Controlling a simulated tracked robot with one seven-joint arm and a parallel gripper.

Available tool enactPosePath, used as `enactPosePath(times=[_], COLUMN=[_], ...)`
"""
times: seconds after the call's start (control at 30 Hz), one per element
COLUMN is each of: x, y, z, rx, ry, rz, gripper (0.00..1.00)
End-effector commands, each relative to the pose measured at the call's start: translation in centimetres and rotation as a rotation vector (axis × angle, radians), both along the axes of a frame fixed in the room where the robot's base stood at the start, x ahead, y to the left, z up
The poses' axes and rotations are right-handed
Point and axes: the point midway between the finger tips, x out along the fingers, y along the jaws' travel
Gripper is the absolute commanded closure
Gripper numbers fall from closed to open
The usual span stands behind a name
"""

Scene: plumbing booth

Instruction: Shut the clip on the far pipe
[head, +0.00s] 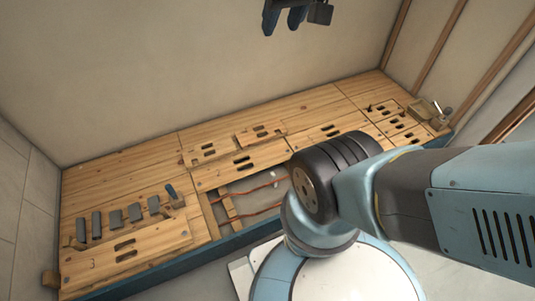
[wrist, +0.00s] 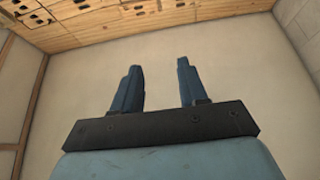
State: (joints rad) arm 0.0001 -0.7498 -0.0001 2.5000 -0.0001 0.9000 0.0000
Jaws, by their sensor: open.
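Two copper-coloured pipes run through an open recess in the wooden floor in the head view. The far pipe (head: 258,187) lies behind the near pipe (head: 262,210), and my arm hides their right ends. I cannot clearly make out the clip or its state; a wooden block (head: 228,206) stands at the recess's left end. My gripper (head: 282,29) hangs high at the top edge of the head view, well away from the pipes and partly cut off. In the wrist view its two blue fingers (wrist: 158,65) are apart with nothing between them.
Wooden panels with dark slots (head: 243,160) surround the recess. Several grey blocks (head: 115,218) stand in a row at the left. A wooden box (head: 427,112) with small items sits at the far right. Plain walls (head: 190,70) rise behind. A blue edge (head: 150,278) runs along the front.

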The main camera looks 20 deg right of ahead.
Motion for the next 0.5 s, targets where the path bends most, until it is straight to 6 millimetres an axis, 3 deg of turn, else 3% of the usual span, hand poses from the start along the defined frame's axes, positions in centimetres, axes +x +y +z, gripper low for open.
enactPosePath(times=[0.2, 0.33, 0.5], x=[0.0, 0.2, 2.4], y=[0.0, 0.0, -0.9], z=[0.0, 0.1, 0.0], rx=[0.0, -0.001, -0.006], ry=[0.0, 0.002, 0.019], rz=[0.0, 0.0, -0.002], gripper=[0.57, 0.51, 0.51])
